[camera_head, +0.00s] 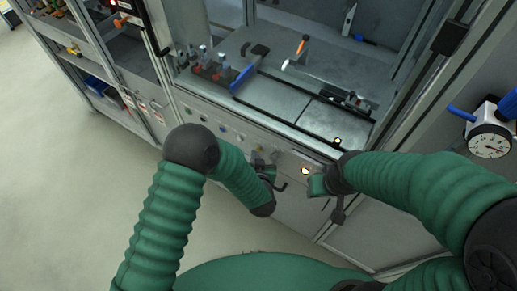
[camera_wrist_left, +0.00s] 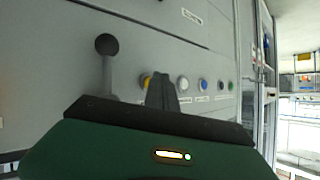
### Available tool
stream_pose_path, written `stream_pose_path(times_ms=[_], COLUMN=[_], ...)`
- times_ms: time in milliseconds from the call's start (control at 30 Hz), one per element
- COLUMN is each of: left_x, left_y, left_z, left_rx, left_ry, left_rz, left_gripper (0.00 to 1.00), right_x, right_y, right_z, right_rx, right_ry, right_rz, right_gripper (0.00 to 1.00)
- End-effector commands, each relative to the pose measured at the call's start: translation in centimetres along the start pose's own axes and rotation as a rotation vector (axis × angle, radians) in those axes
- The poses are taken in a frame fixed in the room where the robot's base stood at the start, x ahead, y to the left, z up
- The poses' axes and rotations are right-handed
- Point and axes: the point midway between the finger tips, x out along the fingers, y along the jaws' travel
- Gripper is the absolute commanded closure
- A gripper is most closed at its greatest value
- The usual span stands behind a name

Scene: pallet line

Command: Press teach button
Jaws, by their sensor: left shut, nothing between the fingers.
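A row of small round buttons (camera_head: 222,128) runs along the grey front panel below the work cell. In the left wrist view I see a yellow button (camera_wrist_left: 146,80), a white one (camera_wrist_left: 183,83), a blue one (camera_wrist_left: 203,85), a dark one (camera_wrist_left: 221,86) and a green one (camera_wrist_left: 231,86). Their labels are too small to read, so I cannot tell which is the teach button. My left gripper (camera_head: 262,160) is shut and empty in front of the panel. Its fingers (camera_wrist_left: 163,88) partly cover the yellow button; contact cannot be told. My right gripper (camera_head: 310,175) is near the panel to the right; its jaws are unclear.
A black ball-ended lever (camera_wrist_left: 106,45) stands left of the buttons in the wrist view. The work cell deck (camera_head: 285,95) holds several parts and a blue-edged piece (camera_head: 243,78). A round gauge (camera_head: 490,143) is at the right. Open floor (camera_head: 85,190) lies at the left.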

Motion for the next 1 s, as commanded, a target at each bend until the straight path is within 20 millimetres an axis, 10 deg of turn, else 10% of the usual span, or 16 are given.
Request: stream_pose_path(times_ms=[1000], left_x=[0.49], left_y=[0.38], left_z=[-0.40], left_rx=[0.000], left_ry=[0.000], left_rz=[0.000], left_gripper=[1.00], right_x=[-0.05], right_y=[0.00], right_z=[-0.01], right_rx=[0.000], right_ry=[0.000], right_rz=[0.000], right_gripper=[0.54])
